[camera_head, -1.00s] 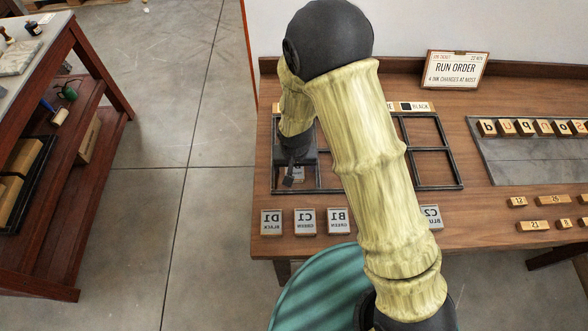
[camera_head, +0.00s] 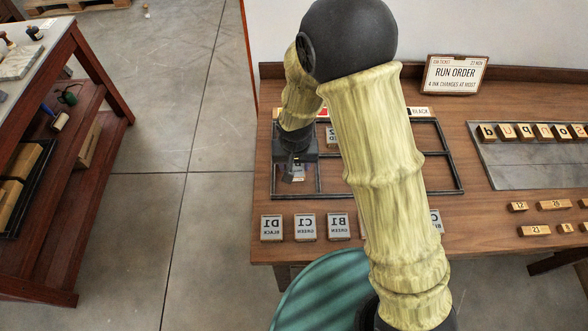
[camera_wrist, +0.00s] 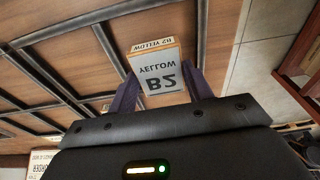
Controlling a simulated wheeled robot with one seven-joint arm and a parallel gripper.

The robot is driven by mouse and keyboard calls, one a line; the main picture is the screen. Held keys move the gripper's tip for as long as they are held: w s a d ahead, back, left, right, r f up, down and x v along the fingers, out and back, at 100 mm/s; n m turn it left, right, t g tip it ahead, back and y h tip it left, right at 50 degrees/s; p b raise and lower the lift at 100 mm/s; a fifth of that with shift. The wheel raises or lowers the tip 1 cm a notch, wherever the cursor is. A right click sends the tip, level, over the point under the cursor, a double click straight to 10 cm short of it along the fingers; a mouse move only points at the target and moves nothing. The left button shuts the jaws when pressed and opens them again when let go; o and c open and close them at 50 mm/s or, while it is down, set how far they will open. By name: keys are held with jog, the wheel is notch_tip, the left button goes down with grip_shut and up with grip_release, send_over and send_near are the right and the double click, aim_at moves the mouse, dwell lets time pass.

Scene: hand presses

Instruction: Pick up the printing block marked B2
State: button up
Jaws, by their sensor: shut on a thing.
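The printing block marked B2, labelled yellow (camera_wrist: 158,78), sits between the two dark fingers of my gripper (camera_wrist: 160,92) in the wrist view. The fingers press on its two sides, with its lettered top facing the camera. In the head view my gripper (camera_head: 293,172) is over the lower left part of the dark divided frame (camera_head: 462,190) on the wooden table. The held block is mostly hidden there by the gripper, and its height above the table is hard to tell.
A row of blocks stands along the table's front: D1 (camera_head: 271,228), C1 (camera_head: 305,227), B1 (camera_head: 339,226) and another partly behind my arm. One block (camera_head: 331,136) stands in the frame's upper part. A run order card (camera_head: 455,75) and a letter tray (camera_head: 515,165) are at right.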

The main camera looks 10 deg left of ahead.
aim_at(294, 167)
notch_tip(294, 167, up, 6)
jog(key=shift+r, duration=0.1)
dwell(0.7)
